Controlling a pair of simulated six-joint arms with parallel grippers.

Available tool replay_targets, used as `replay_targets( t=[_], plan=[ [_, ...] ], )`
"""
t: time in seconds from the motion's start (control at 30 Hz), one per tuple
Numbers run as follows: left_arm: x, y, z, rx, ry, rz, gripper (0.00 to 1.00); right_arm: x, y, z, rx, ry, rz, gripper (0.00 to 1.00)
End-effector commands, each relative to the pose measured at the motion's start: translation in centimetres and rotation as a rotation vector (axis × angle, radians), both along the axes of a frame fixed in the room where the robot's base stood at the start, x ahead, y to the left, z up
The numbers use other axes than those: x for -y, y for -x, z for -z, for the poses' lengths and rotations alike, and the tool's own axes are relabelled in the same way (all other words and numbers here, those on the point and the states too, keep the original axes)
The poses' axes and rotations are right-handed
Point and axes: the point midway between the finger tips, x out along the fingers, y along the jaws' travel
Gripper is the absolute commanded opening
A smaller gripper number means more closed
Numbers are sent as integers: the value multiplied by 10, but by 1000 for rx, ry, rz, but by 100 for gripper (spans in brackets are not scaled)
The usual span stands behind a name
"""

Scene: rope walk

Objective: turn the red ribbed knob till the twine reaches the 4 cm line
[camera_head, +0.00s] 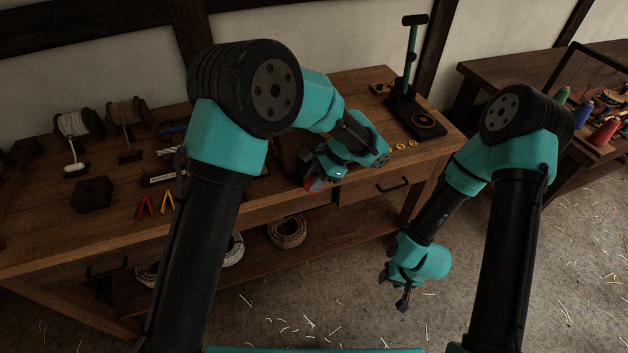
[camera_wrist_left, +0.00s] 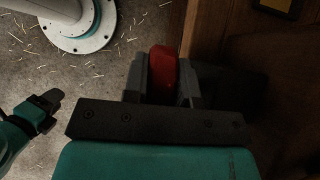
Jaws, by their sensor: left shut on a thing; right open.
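The red knob (camera_head: 314,185) is at the front edge of the wooden bench, mostly covered by my left gripper (camera_head: 318,172). In the left wrist view the red knob (camera_wrist_left: 162,72) sits between the two dark fingers of my left gripper (camera_wrist_left: 162,84), which is shut on it. Its ribs are too dark to make out. I cannot make out the twine at the knob or the 4 cm line; my left arm covers part of that area. My right gripper (camera_head: 394,290) hangs open and empty in front of the bench, above the floor.
The bench top (camera_head: 240,200) carries spools (camera_head: 128,112), a dark block (camera_head: 93,194), red clips (camera_head: 145,207) and a green-posted stand (camera_head: 411,70). Rope coils (camera_head: 287,232) lie on the shelf below. A side table (camera_head: 480,75) stands at right. Floor in front is open.

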Motion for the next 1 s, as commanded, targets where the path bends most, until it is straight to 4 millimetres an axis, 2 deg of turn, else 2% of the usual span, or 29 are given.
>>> replay_targets(
  t=[0.5, 1.0],
  plan=[
    [5, -2, 0, -118, -317, 1, 2, 0, 0, 0, 0, 0, 0, 43],
    [6, -2, 0, -136, -363, 0, 2, 0, 0, 0, 0, 0, 0, 43]
  ],
)
